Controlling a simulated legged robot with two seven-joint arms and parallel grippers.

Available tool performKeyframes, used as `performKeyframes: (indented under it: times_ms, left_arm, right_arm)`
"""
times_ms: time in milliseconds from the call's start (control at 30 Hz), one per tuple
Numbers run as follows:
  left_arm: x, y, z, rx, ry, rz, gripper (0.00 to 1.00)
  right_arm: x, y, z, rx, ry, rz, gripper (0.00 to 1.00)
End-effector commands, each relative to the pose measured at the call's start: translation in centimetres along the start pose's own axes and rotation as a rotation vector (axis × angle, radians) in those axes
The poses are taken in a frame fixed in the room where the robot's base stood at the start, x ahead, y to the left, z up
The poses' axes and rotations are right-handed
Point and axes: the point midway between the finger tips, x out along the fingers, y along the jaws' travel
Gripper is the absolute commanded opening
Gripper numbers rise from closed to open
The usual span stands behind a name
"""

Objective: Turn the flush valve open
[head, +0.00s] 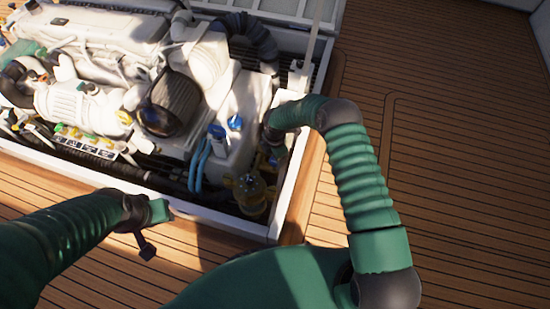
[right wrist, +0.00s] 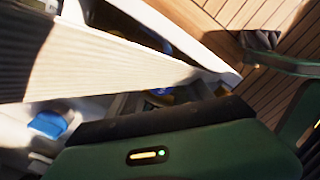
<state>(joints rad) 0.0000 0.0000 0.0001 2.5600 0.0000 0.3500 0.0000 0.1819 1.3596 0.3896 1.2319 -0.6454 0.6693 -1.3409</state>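A brass-coloured fitting with yellow parts (head: 250,190) sits low in the right front corner of the engine hatch; it looks like the flush valve, but it is small and shaded. My right gripper (head: 272,152) reaches down inside the hatch just above and behind this fitting. Its fingers are dark and partly hidden by my wrist, so I cannot tell whether it touches anything. In the right wrist view the fingers (right wrist: 165,100) are mostly hidden, with a blurred blue and yellowish patch beyond them. My left gripper (head: 165,212) is outside, by the hatch's front edge; its opening is unclear.
The white engine (head: 100,50) fills the hatch, with a dark round filter (head: 172,103), blue caps (head: 235,122) and blue hoses (head: 200,165) left of my right gripper. A white hatch rim (head: 292,185) stands close on the right. The wooden deck (head: 460,150) is clear.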

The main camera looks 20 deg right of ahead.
Motion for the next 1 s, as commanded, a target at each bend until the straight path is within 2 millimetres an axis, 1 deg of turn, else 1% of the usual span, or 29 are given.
performKeyframes:
  times_ms: [167, 267, 367, 467, 500, 700, 800, 900, 1000]
  left_arm:
    - [0.0, 0.0, 0.0, 0.0, 0.0, 0.0, 0.36]
    - [-0.4, 0.0, -0.1, 0.0, 0.0, 0.0, 0.36]
    - [-1.2, 0.0, -0.3, 0.0, 0.0, 0.0, 0.36]
    - [-2.5, 0.0, -0.6, 0.0, 0.0, 0.0, 0.36]
    - [-3.0, 0.0, -0.7, 0.0, 0.0, 0.0, 0.36]
    - [-5.0, 0.0, -1.2, 0.0, 0.0, 0.0, 0.36]
    - [-5.7, 0.0, -1.4, 0.0, 0.0, 0.0, 0.36]
    - [-6.1, 0.0, -1.4, 0.0, 0.0, 0.0, 0.36]
    - [-6.2, 0.0, -1.5, 0.0, 0.0, 0.0, 0.36]
  right_arm:
    - [0.0, 0.0, -0.1, 0.0, 0.001, 0.0, 0.59]
    - [-0.7, 0.0, -0.1, 0.0, 0.002, 0.0, 0.59]
    - [-2.6, 0.1, -0.1, 0.0, 0.001, 0.002, 0.59]
    - [-5.4, 0.1, 0.0, 0.0, 0.001, 0.003, 0.59]
    - [-6.7, 0.1, 0.0, 0.0, 0.001, 0.003, 0.59]
    - [-12.5, 0.1, 0.0, 0.0, 0.001, 0.002, 0.59]
    - [-14.6, 0.1, 0.0, -0.001, 0.0, 0.001, 0.59]
    - [-16.1, 0.1, 0.0, 0.001, 0.001, 0.0, 0.59]
    - [-16.6, 0.0, 0.0, 0.001, 0.002, -0.002, 0.59]
